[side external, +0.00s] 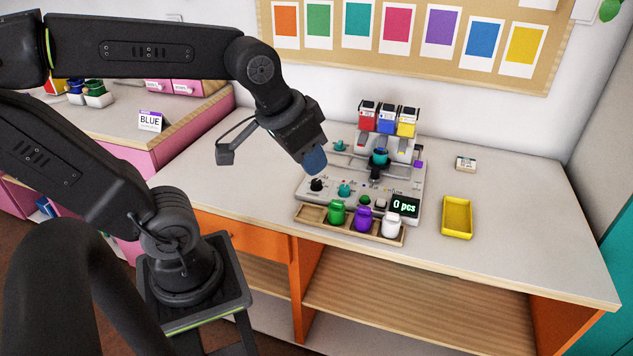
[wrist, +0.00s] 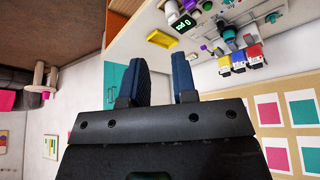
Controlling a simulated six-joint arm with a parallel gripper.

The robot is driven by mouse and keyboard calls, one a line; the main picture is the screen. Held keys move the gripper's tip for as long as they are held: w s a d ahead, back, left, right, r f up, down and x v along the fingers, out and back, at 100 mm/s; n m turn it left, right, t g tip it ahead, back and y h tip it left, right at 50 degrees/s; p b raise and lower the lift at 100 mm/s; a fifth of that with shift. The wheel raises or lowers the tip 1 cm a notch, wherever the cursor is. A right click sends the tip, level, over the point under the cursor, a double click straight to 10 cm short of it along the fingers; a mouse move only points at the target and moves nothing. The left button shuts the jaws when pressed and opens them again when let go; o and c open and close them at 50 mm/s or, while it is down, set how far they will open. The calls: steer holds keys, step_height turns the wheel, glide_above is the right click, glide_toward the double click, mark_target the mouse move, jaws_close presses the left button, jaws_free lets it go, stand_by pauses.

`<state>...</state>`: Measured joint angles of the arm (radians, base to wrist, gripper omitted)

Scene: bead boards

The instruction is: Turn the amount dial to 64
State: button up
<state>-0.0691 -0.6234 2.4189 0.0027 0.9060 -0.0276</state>
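The bead machine (side external: 424,178) stands on the table in the side view, with a display (side external: 404,206) reading "0 pcs". On its front panel are a black dial (side external: 316,185) at the left and a teal knob (side external: 344,189) beside it. The labels are too small to tell which is the amount dial. My gripper (side external: 316,162) is above and behind the black dial, apart from it. In the wrist view my gripper's two blue fingers (wrist: 164,78) are apart with nothing between them. The display also shows in the wrist view (wrist: 183,24).
Green (side external: 337,212), purple (side external: 363,218) and white (side external: 391,224) jars stand in a wooden tray (side external: 313,214) before the panel. Red, blue and yellow containers (side external: 388,120) top the machine. A yellow tray (side external: 457,216) is at the right. The table's far right is clear.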

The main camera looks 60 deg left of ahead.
steer(key=o, duration=0.6)
steer(key=w+a+f+n+g, duration=0.1)
steer(key=w+a, duration=0.2)
steer(key=w+a+f+n, duration=0.1)
steer(key=w+a+n, duration=0.1)
steer(key=w+a, duration=0.1)
steer(key=w+a+n+g, duration=0.1)
steer(key=w+a, duration=0.3)
steer(key=shift+a+f+n+g+y, duration=0.2)
steer(key=shift+f+n+g+y, duration=0.1)
steer(key=shift+f, duration=0.1)
steer(key=shift+c, duration=0.2)
steer(key=n+g, duration=0.3)
steer(key=n, duration=0.2)
glide_above(317, 181)
step_height(317, 181, down, 12)
steer(key=shift+h, duration=0.4)
step_height(317, 181, down, 13)
steer(key=shift+r, duration=0.15)
steer(key=c, duration=0.9)
